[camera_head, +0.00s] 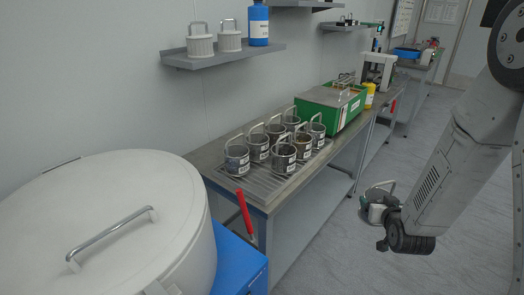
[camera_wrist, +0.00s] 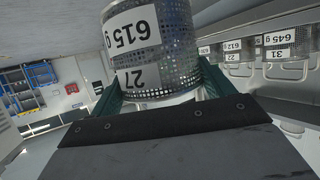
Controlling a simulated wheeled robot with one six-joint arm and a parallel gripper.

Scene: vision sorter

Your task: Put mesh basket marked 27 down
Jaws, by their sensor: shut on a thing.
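The mesh basket marked 27 (camera_wrist: 172,62) fills the upper middle of the wrist view. It is a perforated metal cylinder with white labels reading 615 g and 27, which appear upside down there. My gripper (camera_wrist: 160,92) is shut on it, one green-edged finger on each side. In the head view the basket (camera_head: 377,212) hangs with its handle up at the lower right, above the floor and away from the bench. My arm and gripper (camera_head: 380,205) partly hide it.
Several similar baskets (camera_head: 284,157) stand on a ribbed draining area of the bench (camera_head: 213,161). A large white lidded drum (camera_head: 100,225) is at left. The aisle floor is clear.

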